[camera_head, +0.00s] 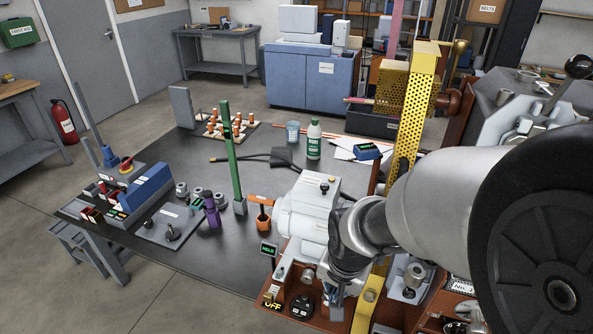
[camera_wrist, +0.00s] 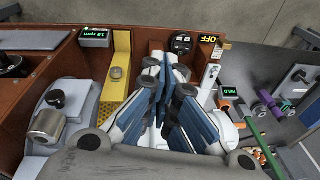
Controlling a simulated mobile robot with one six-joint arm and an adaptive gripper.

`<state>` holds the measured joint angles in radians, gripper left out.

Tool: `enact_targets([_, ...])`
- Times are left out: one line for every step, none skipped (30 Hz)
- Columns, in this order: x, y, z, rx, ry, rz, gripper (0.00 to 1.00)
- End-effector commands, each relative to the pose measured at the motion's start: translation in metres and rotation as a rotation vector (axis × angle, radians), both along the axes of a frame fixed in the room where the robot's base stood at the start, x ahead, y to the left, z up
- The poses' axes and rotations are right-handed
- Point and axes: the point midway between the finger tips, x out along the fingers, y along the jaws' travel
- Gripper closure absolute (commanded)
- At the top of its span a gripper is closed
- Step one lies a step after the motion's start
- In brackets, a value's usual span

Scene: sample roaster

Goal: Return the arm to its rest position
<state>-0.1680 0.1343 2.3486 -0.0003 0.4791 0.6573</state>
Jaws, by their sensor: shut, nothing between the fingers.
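My gripper (camera_head: 338,304) points down at the front of the brown roaster panel in the head view, just right of the white machine housing (camera_head: 305,212). My grey arm comes in from the right and hides part of the roaster. In the wrist view my gripper (camera_wrist: 165,72) has its blue and white fingers drawn together at the tips, with nothing held. The tips show over the brown panel, between the yellow perforated post (camera_wrist: 118,75) and the OFF display (camera_wrist: 209,39). Whether the fingers touch the panel cannot be told.
The yellow post also rises close behind my arm in the head view (camera_head: 417,105). A black dial (camera_head: 302,306) and HELD display (camera_head: 268,249) are near my gripper.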

Motion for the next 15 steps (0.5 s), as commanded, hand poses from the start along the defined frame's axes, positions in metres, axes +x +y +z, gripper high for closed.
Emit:
enact_targets([-0.006, -0.007, 0.023, -0.005, -0.032, 0.033, 1.0])
enact_targets([-0.011, -0.011, 0.035, -0.01, -0.045, 0.056, 1.0])
enact_targets([-0.019, -0.016, 0.049, -0.017, -0.061, 0.089, 1.0])
enact_targets([-0.025, -0.02, 0.059, -0.024, -0.073, 0.112, 1.0])
enact_targets([-0.032, -0.023, 0.069, -0.031, -0.085, 0.135, 1.0])
enact_targets([-0.041, -0.028, 0.082, -0.04, -0.101, 0.168, 1.0])
enact_targets([-0.048, -0.031, 0.091, -0.049, -0.114, 0.191, 1.0])
enact_targets([-0.055, -0.035, 0.099, -0.058, -0.125, 0.215, 1.0])
enact_targets([-0.066, -0.039, 0.109, -0.069, -0.142, 0.245, 1.0])
enact_targets([-0.074, -0.042, 0.116, -0.079, -0.152, 0.269, 1.0])
enact_targets([-0.082, -0.045, 0.122, -0.088, -0.162, 0.29, 1.0])
enact_targets([-0.092, -0.048, 0.129, -0.101, -0.177, 0.319, 1.0])
enact_targets([-0.099, -0.05, 0.134, -0.11, -0.186, 0.34, 1.0])
enact_targets([-0.106, -0.052, 0.138, -0.119, -0.193, 0.358, 1.0])
enact_targets([-0.114, -0.054, 0.142, -0.131, -0.204, 0.38, 1.0])
